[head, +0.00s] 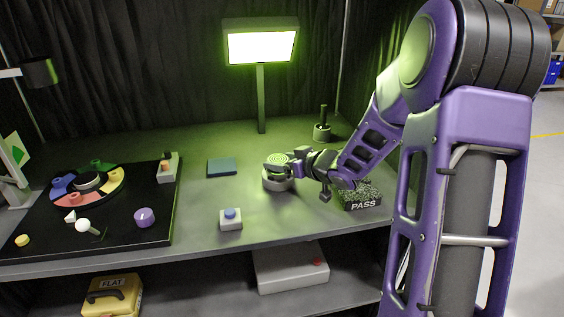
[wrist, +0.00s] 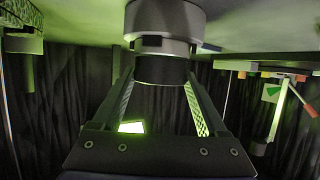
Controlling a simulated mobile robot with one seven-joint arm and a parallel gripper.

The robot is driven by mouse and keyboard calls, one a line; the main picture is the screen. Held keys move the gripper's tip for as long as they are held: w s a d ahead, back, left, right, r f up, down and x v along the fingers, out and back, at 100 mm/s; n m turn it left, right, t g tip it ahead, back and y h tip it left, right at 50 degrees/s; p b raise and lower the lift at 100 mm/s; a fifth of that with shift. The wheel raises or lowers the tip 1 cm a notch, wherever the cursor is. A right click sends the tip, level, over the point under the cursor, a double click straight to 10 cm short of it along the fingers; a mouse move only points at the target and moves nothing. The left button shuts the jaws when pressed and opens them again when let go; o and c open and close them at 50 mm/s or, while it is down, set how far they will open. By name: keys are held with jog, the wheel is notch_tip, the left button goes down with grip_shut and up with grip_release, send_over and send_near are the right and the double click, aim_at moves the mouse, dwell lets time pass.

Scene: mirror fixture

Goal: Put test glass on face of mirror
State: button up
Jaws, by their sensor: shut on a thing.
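A round grey piece (head: 277,186) stands on the table near the middle, below the lamp; I take it to be the mirror. A round disc with bright green rings on its top (head: 278,158), likely the test glass, sits at the top of this stack. My gripper (head: 277,171) reaches in from the right at its height. In the wrist view, which looks upside down, the gripper (wrist: 160,78) is shut on a dark round piece (wrist: 160,69), against a wider grey cylinder (wrist: 165,18). No gap shows between them, but I cannot tell full contact.
A lit lamp (head: 262,47) stands behind. A blue plate (head: 222,167) and a blue button box (head: 230,222) lie left of the stack. A dark PASS box (head: 361,197) is close under my arm. A black board (head: 110,229) with coloured parts fills the left.

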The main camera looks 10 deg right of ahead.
jog(key=o, duration=1.5)
jog(key=shift+f, duration=0.15)
jog(key=shift+c, duration=0.2)
jog(key=shift+r, duration=0.2)
jog(key=shift+s+d+r, duration=0.15)
jog(key=shift+s+d, duration=0.05)
jog(key=shift+s, duration=0.05)
jog(key=p+v, duration=0.2)
jog(key=v, duration=0.9)
jog(key=shift+s+p, duration=0.2)
jog(key=shift+p, duration=0.2)
jog(key=shift+r, duration=0.15)
